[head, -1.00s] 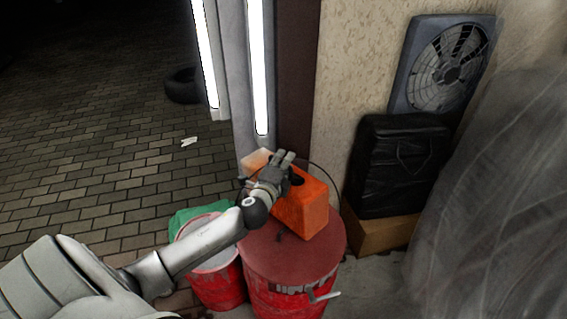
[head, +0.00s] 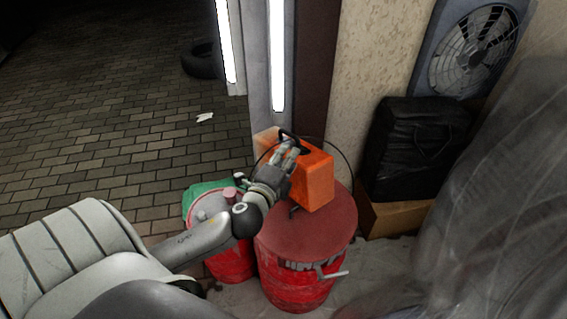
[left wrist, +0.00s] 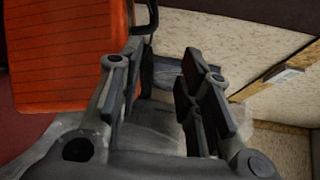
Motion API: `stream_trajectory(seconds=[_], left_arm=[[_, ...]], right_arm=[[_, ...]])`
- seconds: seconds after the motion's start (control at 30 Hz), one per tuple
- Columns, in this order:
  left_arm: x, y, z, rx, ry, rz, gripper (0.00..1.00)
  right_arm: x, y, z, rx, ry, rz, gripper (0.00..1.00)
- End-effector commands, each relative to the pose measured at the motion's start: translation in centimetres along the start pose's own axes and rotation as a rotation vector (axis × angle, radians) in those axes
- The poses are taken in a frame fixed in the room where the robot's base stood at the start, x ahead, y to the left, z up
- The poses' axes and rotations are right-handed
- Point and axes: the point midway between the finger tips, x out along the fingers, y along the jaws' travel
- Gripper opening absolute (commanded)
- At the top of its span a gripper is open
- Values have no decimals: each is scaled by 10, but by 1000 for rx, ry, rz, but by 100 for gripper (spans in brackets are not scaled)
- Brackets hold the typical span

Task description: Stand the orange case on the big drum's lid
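The orange case (head: 318,181) stands upright on the big red drum's lid (head: 300,230), towards its back. Its black handle (head: 290,135) shows at the top left of the case. My left gripper (head: 287,155) is beside the left side of the case and partly covers it. In the left wrist view the case (left wrist: 60,60) lies left of the fingers, outside the gap between them. The fingers (left wrist: 160,85) are apart with nothing held between them. Whether a finger touches the case I cannot tell. My right gripper is not in view.
A smaller red drum (head: 232,258) with green cloth (head: 200,193) stands left of the big drum. A black wrapped bundle (head: 415,145) sits on a cardboard box (head: 392,215) to the right. A fan (head: 472,50) leans behind it. Paved floor on the left is mostly clear.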

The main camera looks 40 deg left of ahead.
Motion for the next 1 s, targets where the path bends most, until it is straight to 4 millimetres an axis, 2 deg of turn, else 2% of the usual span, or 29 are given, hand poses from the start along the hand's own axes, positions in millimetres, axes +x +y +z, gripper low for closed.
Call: stream_trajectory(seconds=[0.2, 0.83, 0.93, 1.0], left_arm=[[-16, 0, 0, 0, 0, 0, 33], [-18, 0, 0, -7, -3, 3, 33], [-25, 9, 0, -82, -27, 45, 33], [-37, 24, 0, -197, -68, 117, 33]], right_arm=[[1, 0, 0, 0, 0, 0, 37], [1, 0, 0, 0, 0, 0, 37], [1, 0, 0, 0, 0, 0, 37], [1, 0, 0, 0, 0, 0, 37]])
